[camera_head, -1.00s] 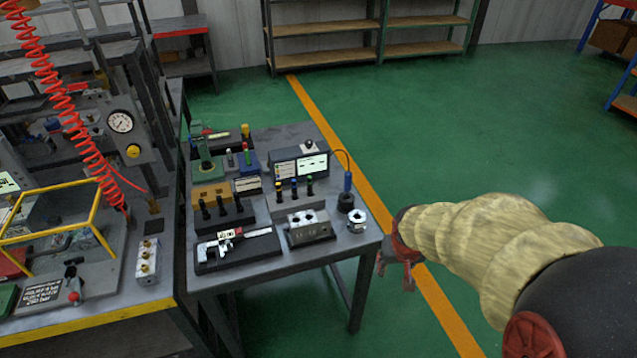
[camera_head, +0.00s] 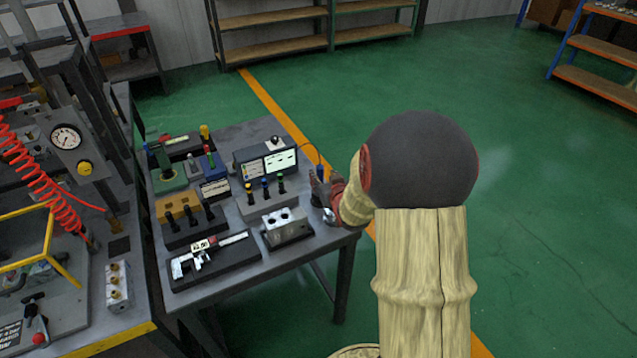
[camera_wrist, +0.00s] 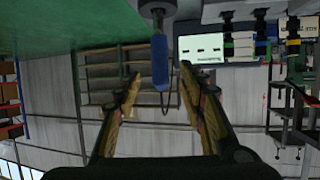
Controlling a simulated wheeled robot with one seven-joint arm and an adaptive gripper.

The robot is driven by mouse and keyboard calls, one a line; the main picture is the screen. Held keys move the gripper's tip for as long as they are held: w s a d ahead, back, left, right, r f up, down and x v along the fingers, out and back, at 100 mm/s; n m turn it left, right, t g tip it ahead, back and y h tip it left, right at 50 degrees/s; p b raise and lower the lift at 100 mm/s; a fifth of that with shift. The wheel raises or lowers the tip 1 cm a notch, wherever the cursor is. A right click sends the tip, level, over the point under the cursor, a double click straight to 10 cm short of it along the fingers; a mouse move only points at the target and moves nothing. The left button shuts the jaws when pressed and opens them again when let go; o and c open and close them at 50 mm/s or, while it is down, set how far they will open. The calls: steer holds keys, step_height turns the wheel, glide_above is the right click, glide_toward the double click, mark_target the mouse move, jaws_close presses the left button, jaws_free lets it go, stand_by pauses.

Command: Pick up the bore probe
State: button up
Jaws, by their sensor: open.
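The bore probe has a blue handle (camera_head: 320,171) and stands at the right edge of the small grey table, its cable running to the gauge display (camera_head: 265,160). In the upside-down wrist view, the blue handle (camera_wrist: 159,62) shows between the two spread fingers of my gripper (camera_wrist: 159,77), with the dark holder (camera_wrist: 157,8) at the top. The fingers are open, with a gap on both sides of the handle. How deep the handle sits between them I cannot tell.
A metal valve block (camera_head: 286,227), a caliper on a dark tray (camera_head: 215,263) and a rack of colour-topped plugs (camera_head: 266,204) stand left of my gripper. A bench (camera_head: 85,335) with a red coiled hose is further left. The green floor right of the table is clear.

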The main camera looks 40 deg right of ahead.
mark_target(321, 173)
steer(key=b+x, duration=0.2)
steer(key=x, duration=0.3)
steer(key=shift+w+d+f, duration=0.1)
steer(key=shift+w+f, duration=0.05)
steer(key=c, duration=0.3)
jaws_close()
stand_by(0.4)
